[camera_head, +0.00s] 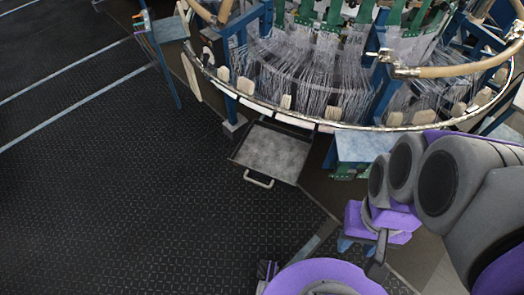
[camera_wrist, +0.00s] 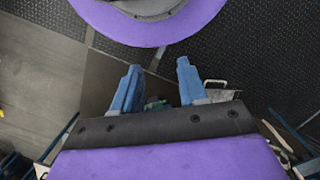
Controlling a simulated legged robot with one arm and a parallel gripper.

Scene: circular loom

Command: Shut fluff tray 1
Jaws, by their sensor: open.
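The fluff tray (camera_head: 272,152) is a shallow, light grey metal tray with a dark rim. It sticks out from under the loom in the head view, pulled open over the floor. Its pale bar handle (camera_head: 258,180) is on the near front edge. My gripper (camera_head: 355,243) is to the right of and nearer than the tray, clear of it. In the wrist view its two blue fingers (camera_wrist: 158,78) are spread apart with nothing between them.
The circular loom (camera_head: 330,70) with its threads and curved rail stands above and behind the tray. A blue box (camera_head: 358,146) sits to the tray's right. A blue post stand (camera_head: 160,62) is at the upper left. The dark textured floor (camera_head: 120,210) left and front is clear.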

